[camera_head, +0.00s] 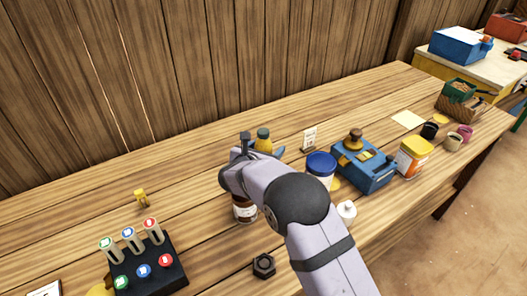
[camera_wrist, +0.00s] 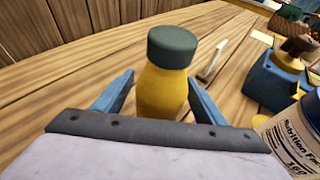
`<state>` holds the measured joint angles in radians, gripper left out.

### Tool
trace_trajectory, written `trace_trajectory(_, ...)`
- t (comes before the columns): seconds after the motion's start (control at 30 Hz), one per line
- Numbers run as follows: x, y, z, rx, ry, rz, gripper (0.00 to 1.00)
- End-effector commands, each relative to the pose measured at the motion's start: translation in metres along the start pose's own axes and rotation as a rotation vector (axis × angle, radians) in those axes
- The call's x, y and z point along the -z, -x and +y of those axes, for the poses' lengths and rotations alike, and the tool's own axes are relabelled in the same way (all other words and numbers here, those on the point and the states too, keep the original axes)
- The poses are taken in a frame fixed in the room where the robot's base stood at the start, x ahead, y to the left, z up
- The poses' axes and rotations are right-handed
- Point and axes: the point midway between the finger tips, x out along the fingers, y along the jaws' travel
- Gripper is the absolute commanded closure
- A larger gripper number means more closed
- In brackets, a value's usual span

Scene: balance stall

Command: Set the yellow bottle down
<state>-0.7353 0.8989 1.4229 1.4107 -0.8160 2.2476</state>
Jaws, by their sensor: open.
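The yellow bottle (camera_head: 263,146) with a dark green cap stands upright on the wooden table, partly hidden behind my arm in the head view. In the wrist view the yellow bottle (camera_wrist: 162,85) is between the two blue fingers of my gripper (camera_wrist: 161,77). The fingers are open, one on each side of the bottle, with a visible gap on both sides. The bottle's base is hidden behind the gripper body, so its contact with the table does not show.
A blue-lidded jar (camera_head: 320,170) and a blue balance box (camera_head: 364,168) stand to the right. A small card (camera_head: 309,139) stands behind. A brown jar (camera_head: 245,208) is beneath my arm. A black rack (camera_head: 148,268) is at lower left. The table's back left is mostly clear.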

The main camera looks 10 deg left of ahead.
Motion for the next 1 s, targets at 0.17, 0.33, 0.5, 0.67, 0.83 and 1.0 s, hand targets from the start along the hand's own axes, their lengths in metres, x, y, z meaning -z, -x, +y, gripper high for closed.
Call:
trace_trajectory(0.17, 0.0, -0.003, 0.0, -0.001, 0.0, 0.0, 0.35)
trace_trajectory(0.33, 0.0, -0.003, 0.0, -0.001, 0.0, 0.0, 0.49)
trace_trajectory(0.5, 0.0, -0.003, 0.0, -0.001, 0.0, 0.0, 0.89)
trace_trajectory(0.67, -0.002, -0.002, 0.0, -0.001, -0.001, -0.002, 0.93)
trace_trajectory(0.83, -0.006, -0.001, 0.001, -0.001, -0.003, -0.003, 0.93)
trace_trajectory(1.0, -0.023, 0.006, 0.001, -0.002, -0.004, -0.005, 0.93)
